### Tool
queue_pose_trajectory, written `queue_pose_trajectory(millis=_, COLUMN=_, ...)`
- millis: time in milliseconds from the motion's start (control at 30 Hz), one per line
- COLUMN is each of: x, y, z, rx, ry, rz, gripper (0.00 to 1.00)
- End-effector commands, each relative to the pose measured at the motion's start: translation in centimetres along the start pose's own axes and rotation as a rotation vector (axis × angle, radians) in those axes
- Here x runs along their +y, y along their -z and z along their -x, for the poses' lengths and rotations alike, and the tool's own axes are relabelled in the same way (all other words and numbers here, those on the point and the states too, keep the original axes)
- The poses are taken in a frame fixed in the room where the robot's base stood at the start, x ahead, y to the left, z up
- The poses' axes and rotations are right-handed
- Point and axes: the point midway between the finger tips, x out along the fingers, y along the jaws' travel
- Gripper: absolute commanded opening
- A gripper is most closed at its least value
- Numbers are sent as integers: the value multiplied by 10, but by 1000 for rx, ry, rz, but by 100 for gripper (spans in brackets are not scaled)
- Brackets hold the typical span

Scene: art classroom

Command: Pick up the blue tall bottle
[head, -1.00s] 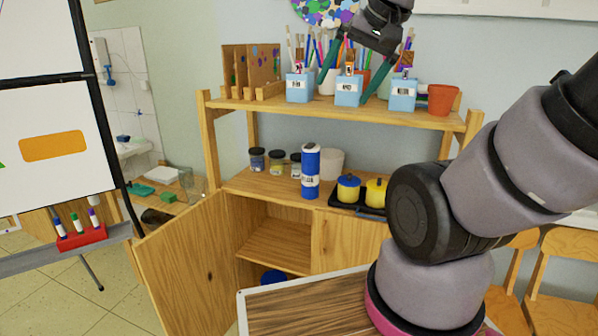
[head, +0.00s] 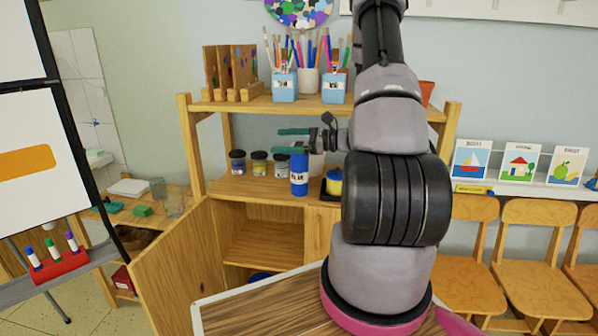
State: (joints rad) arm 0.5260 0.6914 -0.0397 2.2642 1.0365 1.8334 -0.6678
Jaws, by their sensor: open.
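The blue tall bottle (head: 299,176) stands upright on the middle shelf (head: 225,187) of the wooden cabinet, with a white label on its front. My gripper (head: 291,141) is open, with its two green fingers pointing left. In the head view it overlaps the top of the bottle, and the lower finger lies across the bottle's upper end. I cannot tell whether it touches the bottle or how far in front or behind it is.
Several small jars (head: 259,163) stand left of the bottle. A yellow and blue pot (head: 334,182) is close on its right. Blue brush cups (head: 284,87) stand on the shelf above. The cabinet door (head: 183,268) hangs open. An easel with a red marker tray (head: 60,267) is at left.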

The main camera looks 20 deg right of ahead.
Motion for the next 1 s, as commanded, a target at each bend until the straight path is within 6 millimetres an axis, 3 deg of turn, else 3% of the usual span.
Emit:
queue_pose_trajectory(millis=33, x=-10, y=31, z=12, rx=-7, ry=93, rz=-64, gripper=100)
queue_pose_trajectory(millis=200, x=-35, y=115, z=55, rx=-12, ry=388, rz=-198, gripper=100)
queue_pose_trajectory(millis=300, x=-39, y=153, z=78, rx=-1, ry=515, rz=-246, gripper=100)
queue_pose_trajectory(millis=400, x=-39, y=178, z=94, rx=12, ry=600, rz=-275, gripper=100)
queue_pose_trajectory(millis=533, x=-41, y=193, z=99, rx=20, ry=649, rz=-290, gripper=100)
queue_pose_trajectory(millis=800, x=-65, y=199, z=67, rx=22, ry=652, rz=-288, gripper=100)
queue_pose_trajectory(millis=1000, x=-74, y=200, z=55, rx=20, ry=652, rz=-289, gripper=100)
